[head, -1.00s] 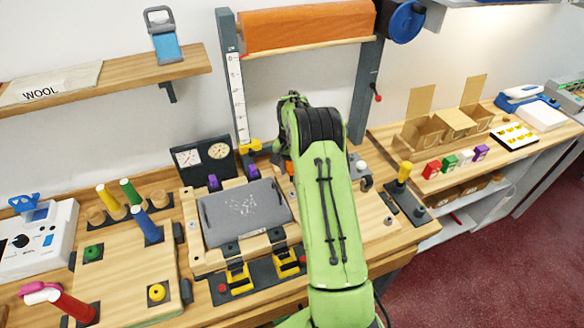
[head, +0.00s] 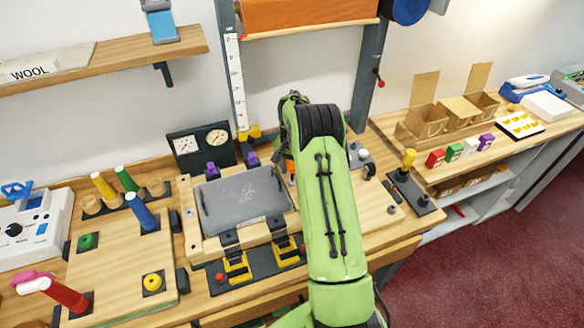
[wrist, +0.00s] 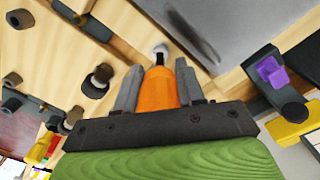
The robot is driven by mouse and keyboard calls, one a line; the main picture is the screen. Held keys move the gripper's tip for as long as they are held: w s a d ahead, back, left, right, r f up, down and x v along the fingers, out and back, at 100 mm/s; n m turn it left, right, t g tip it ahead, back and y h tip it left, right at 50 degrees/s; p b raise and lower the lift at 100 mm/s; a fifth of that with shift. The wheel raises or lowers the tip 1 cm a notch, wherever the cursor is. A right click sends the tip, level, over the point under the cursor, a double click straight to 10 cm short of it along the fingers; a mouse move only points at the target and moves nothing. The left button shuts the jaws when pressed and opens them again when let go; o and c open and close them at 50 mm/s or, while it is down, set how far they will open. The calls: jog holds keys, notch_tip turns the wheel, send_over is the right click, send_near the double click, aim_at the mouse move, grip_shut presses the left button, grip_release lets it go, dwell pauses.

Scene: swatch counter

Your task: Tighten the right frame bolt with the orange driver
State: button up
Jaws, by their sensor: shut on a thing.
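My gripper (wrist: 157,80) is shut on the orange driver (wrist: 158,90) in the wrist view, with one grey finger on each side of its handle. The driver's dark shaft points at a pale round bolt head (wrist: 160,49) in the wooden frame, beside the grey panel (wrist: 200,25). The tip is at or very close to the bolt; contact cannot be told. In the head view, a sliver of the orange driver (head: 289,166) shows left of my arm, at the right side of the wooden frame (head: 192,235). My arm hides most of the gripper there.
Yellow-handled clamps (head: 238,267) stand at the frame's front and purple ones (head: 211,169) at its back. Dial gauges (head: 201,144) stand behind. A stand with a yellow-handled tool (head: 408,159) is to the right. Dark knobs (wrist: 97,80) are near the gripper.

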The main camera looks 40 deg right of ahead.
jog(key=shift+f, duration=0.15)
jog(key=shift+f, duration=0.15)
dwell(0.4)
jog(key=shift+f+b, duration=0.25)
jog(key=shift+b, duration=0.25)
jog(key=shift+f+b, duration=0.3)
jog(key=shift+f, duration=0.05)
dwell(0.7)
